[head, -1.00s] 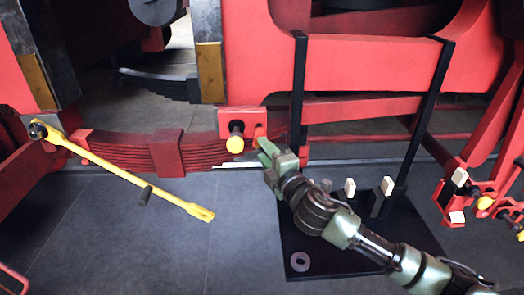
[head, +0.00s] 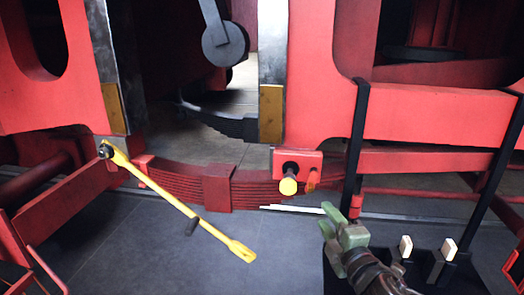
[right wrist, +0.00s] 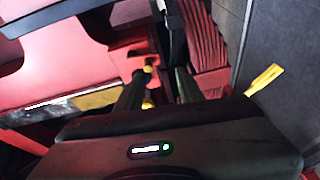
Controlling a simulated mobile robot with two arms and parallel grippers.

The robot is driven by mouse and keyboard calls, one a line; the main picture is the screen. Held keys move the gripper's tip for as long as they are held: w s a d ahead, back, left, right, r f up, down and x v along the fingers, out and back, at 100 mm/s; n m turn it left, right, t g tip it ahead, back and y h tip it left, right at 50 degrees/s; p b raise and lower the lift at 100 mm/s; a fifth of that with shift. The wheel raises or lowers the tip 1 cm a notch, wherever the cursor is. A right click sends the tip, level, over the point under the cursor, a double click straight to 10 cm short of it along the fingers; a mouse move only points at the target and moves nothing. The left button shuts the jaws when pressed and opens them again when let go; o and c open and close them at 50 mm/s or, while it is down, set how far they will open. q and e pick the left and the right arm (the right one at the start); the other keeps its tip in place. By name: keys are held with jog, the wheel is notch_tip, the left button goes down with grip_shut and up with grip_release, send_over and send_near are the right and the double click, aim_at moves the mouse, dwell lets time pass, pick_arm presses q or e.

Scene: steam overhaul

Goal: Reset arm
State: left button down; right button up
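My right gripper (head: 328,218) is at the lower right of the head view, in front of the red frame and right of the yellow-tipped pin (head: 288,186). In the right wrist view its two dark fingers (right wrist: 160,84) stand apart, with nothing seen held between them. The pin sits in a red bracket (head: 311,163) at the end of the leaf spring (head: 258,189), apart from the gripper. My left gripper is not in view.
A long yellow lever (head: 180,205) slants down from a dark fitting at the left. A black stand (head: 354,140) with pale blocks (head: 405,246) is at the right, close to my right arm. Grey floor (head: 130,250) lies open at the lower left.

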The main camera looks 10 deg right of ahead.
jog(key=s+f+m+g+h, duration=0.2)
jog(key=s+f+m+g, duration=0.65)
jog(key=s+f, duration=0.75)
jog(key=s+a+f+m+g, duration=0.1)
jog(key=s+f+m+g, duration=0.3)
jog(key=s, duration=0.4)
jog(key=s+a+f+m+g, duration=0.1)
jog(key=s+f+m, duration=0.3)
jog(key=s+f, duration=0.3)
notch_tip(320, 180, down, 25)
jog(key=s+g+b, duration=0.2)
jog(key=s+d+f, duration=0.3)
jog(key=s+f, duration=1.4)
jog(key=f, duration=0.2)
jog(key=shift+s+d+f+n+g+b, duration=0.2)
jog(key=shift+s+f+n+g+b, duration=0.1)
jog(key=shift+n+g+b, duration=0.15)
